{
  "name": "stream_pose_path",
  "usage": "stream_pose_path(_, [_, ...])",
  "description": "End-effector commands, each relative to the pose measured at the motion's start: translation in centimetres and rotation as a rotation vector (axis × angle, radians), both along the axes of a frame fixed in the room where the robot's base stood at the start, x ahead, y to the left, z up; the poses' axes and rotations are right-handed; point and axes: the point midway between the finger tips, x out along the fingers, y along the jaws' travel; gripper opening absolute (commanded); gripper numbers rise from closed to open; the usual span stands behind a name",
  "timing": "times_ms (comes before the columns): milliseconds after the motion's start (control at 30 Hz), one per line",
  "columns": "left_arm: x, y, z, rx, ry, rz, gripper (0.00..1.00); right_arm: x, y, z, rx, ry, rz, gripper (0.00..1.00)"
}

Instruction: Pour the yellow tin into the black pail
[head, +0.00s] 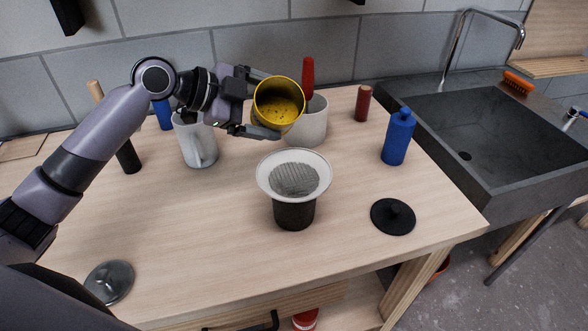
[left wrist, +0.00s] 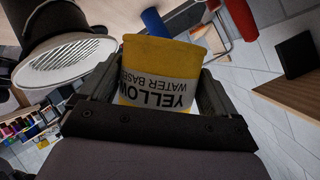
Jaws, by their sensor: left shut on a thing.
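The yellow tin (head: 280,103) is in my left gripper (head: 268,104), whose fingers are shut on its sides. The tin is tilted, its mouth facing the head camera, with yellow paint visible inside. Its label (left wrist: 160,90) shows in the left wrist view. The black pail (head: 294,214) stands upright on the table, with a white-rimmed strainer (head: 295,178) with grey mesh sitting over its mouth. The tin is held above and behind the strainer, apart from it. No stream of paint shows. The strainer hides the pail's inside. My right gripper is not in view.
A white jug (head: 196,143) and a pale pot (head: 309,126) with a red-handled tool stand behind. A blue bottle (head: 398,137) and black lid (head: 393,217) are right of the pail. A metal lid (head: 109,282) lies front left. A sink (head: 490,140) is far right.

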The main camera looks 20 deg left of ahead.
Motion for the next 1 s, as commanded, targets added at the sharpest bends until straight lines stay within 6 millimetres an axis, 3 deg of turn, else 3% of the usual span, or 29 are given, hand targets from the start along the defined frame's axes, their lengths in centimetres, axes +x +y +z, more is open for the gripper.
stream_pose_path(1000, [-0.27, -0.23, 0.04, 0.082, -0.115, 0.0, 0.41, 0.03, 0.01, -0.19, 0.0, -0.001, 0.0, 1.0])
